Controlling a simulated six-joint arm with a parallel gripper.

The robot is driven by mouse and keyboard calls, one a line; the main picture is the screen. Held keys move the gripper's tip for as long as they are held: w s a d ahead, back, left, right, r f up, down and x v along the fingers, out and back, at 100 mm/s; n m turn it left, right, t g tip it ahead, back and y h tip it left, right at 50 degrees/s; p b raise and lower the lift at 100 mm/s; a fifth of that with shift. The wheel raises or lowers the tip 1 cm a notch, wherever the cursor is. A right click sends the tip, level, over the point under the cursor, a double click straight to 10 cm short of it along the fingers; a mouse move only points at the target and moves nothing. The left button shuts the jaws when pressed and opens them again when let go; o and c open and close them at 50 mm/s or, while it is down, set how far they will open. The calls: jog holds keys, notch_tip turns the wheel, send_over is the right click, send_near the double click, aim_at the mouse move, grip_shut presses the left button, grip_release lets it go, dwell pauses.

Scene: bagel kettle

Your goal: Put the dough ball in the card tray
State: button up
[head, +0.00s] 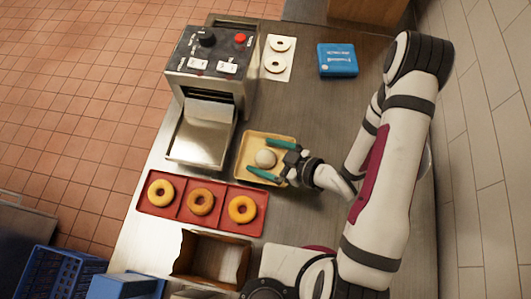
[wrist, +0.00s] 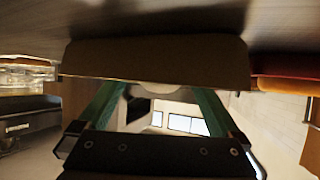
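The pale dough ball (head: 265,158) sits in a shallow tan tray (head: 243,175) near the middle of the counter. My gripper (head: 258,156) is open, with its green fingers apart on either side of the ball. Whether either finger touches it cannot be told. In the wrist view, my gripper (wrist: 157,92) has its fingers spread, and a sliver of the ball (wrist: 160,88) shows behind the tan tray's edge (wrist: 155,60). An open brown card tray (head: 208,262) stands at the front of the counter and looks empty.
A red tray (head: 222,210) with several ring bagels lies between the tan tray and the card tray. A metal machine (head: 210,68) with a chute stands behind left. A blue box (head: 337,60) and a white sheet with two rings (head: 279,58) lie at the back.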

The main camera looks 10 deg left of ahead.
dwell(0.3)
jog(key=shift+d+r, duration=0.2)
jog(key=shift+r, duration=0.05)
jog(key=v, duration=1.1)
jog(key=shift+s+d+r, duration=0.1)
jog(key=shift+s+d, duration=0.05)
jog(key=shift+d, duration=0.1)
